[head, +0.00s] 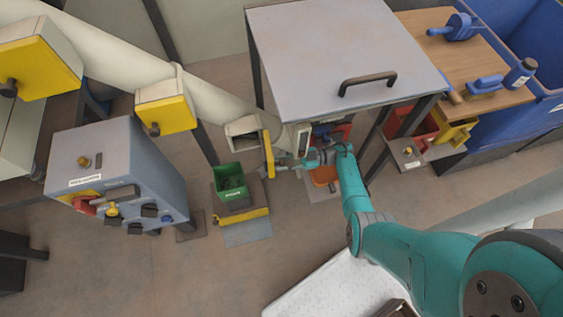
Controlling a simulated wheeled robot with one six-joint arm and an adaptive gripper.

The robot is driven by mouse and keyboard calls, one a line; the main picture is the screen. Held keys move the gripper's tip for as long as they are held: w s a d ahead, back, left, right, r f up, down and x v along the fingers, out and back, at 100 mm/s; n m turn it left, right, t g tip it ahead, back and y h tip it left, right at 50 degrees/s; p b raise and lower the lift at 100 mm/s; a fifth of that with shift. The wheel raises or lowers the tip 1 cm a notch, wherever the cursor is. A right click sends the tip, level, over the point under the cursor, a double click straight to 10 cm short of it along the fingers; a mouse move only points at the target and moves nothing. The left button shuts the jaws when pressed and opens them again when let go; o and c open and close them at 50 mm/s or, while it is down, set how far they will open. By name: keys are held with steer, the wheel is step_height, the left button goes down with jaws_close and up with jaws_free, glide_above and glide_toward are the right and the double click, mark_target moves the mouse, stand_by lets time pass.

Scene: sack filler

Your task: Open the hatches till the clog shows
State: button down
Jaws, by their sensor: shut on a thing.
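Three yellow hatches sit along a sloping pale duct (110,58). The upper left hatch (42,58) and the middle hatch (166,112) are shut, each with a dark knob. The lowest hatch (267,153) is swung open and shows nearly edge-on, beside its pale box opening (243,130). My gripper (272,169) reaches in from the right and is shut on this hatch at its handle; the handle itself is mostly hidden. No clog can be made out in the part of the opening that shows.
A green bin (231,190) stands below the lowest hatch. A grey control box (113,172) with a red switch stands at left. A grey-topped cabinet (340,45) overhangs behind my gripper. A tool bench (480,60) is at right. Open floor lies in front.

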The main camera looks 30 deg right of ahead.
stand_by(0.4)
steer(key=c, duration=0.9)
jaws_free()
steer(key=shift+o, duration=0.2)
steer(key=v, duration=1.2)
steer(key=shift+r, duration=0.1)
